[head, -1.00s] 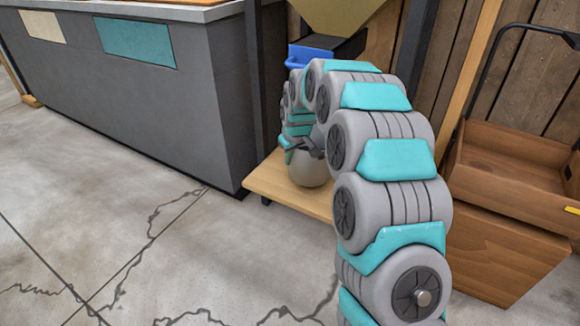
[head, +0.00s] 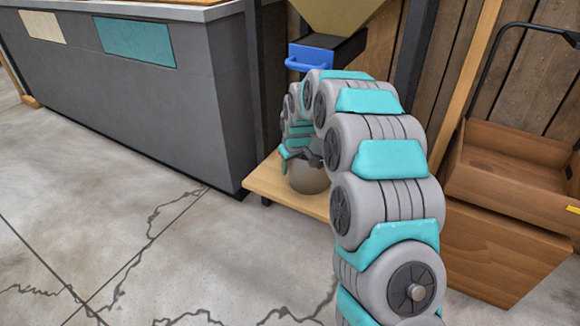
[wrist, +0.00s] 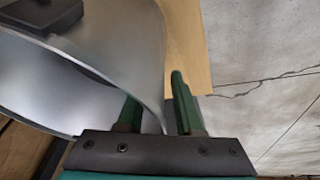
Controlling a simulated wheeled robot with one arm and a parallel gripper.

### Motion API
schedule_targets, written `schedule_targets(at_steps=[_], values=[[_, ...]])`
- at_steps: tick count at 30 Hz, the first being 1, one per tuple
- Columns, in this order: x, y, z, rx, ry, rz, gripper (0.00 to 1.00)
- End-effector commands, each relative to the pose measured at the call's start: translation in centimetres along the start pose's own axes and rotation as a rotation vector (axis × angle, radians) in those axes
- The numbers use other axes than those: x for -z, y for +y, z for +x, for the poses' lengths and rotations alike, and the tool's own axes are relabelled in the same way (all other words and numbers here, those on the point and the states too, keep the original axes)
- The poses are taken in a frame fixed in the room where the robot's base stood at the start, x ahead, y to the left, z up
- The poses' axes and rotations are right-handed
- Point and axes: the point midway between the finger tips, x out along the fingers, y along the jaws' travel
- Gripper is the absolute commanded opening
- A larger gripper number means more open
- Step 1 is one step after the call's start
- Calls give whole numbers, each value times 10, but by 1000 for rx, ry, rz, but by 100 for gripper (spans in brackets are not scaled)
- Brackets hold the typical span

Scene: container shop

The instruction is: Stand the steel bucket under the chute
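The steel bucket (head: 308,180) is a round grey vessel low on the wooden board (head: 265,180), below the chute (head: 338,14). It looks roughly upright; my arm hides its top. In the wrist view the bucket (wrist: 105,45) fills the upper left, with its wall edge running down between my fingers. My gripper (wrist: 158,90) has its two green fingers apart, one on each side of that edge, with gaps visible. In the head view my gripper (head: 300,155) is at the bucket's upper part. The chute has a dark spout and a blue handle (head: 312,57).
A grey counter (head: 150,90) stands left of the board. Dark posts rise beside the chute. Wooden boxes (head: 505,245) and a dark-handled cart stand at the right, before a plank wall. The concrete floor (head: 120,230) in front is clear.

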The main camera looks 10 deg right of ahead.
Motion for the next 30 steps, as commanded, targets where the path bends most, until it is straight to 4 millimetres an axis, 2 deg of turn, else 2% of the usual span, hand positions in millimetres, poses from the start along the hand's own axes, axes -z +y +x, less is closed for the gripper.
schedule_targets(at_steps=[8,14,27,30], values=[[0,0,-1,0,0,0,35],[2,1,-17,-1,2,0,35],[2,1,-102,-2,5,0,35],[1,0,-115,0,1,0,35]])
